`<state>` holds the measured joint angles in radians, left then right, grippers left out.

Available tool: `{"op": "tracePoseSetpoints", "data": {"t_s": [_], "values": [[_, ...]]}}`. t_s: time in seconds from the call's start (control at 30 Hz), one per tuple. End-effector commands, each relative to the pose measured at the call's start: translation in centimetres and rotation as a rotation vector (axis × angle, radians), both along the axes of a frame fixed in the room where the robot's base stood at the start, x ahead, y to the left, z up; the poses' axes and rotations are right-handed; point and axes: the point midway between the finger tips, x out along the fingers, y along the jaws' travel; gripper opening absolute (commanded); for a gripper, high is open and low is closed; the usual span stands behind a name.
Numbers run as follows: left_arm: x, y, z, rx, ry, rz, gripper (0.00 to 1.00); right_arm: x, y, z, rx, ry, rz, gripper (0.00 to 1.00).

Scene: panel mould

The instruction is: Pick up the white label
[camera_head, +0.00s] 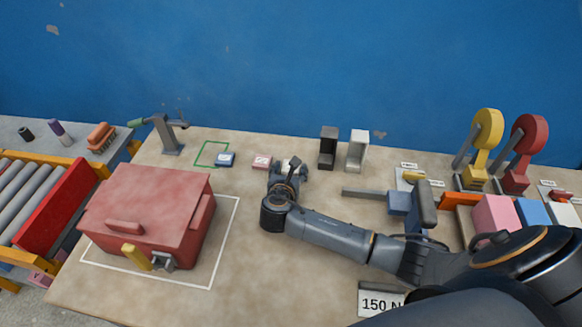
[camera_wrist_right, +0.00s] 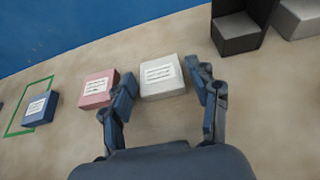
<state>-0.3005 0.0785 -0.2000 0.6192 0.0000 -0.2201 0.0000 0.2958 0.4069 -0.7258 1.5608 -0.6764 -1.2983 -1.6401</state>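The white label is a small white block (camera_wrist_right: 162,77) with printed lines on its top. It lies on the table and shows in the right wrist view between the two fingertips of my right gripper. In the head view it is mostly hidden behind the gripper. My right gripper (camera_head: 287,168) is open, one finger to each side of the white label, with a gap left and right. Nothing is held. How high the fingertips are above the table is hard to tell. My left gripper is not in view.
A pink label block (camera_wrist_right: 98,88) lies close left of the white one, near the left finger. A blue label block (camera_head: 226,159) lies by a green outline. Black (camera_head: 328,147) and white (camera_head: 357,150) holders stand to the right. A red box (camera_head: 148,215) occupies the left.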

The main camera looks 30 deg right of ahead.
Motion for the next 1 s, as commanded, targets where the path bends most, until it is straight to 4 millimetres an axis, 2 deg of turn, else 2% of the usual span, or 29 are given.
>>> {"op": "tracePoseSetpoints", "data": {"t_s": [0.03,0.13,0.17,0.57,0.67,0.77,1.0], "values": [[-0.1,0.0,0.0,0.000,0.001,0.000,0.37,0.0,0.0,0.0,0.000,0.000,0.000,0.43],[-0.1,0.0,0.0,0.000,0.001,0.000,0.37,0.0,0.0,0.0,0.000,0.000,0.000,0.23],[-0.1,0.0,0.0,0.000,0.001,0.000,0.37,0.0,0.0,0.0,0.000,0.000,0.000,0.20],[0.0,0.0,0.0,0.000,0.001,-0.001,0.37,0.0,0.0,0.6,0.000,-0.002,0.001,0.20],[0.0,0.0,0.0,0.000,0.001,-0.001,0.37,0.0,0.0,1.7,0.000,-0.004,0.000,0.20],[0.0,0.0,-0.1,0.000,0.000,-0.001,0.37,0.0,0.1,3.6,0.002,-0.007,0.001,0.20],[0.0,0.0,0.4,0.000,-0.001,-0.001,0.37,-2.6,4.3,9.1,0.006,-0.007,0.004,0.20]]}}
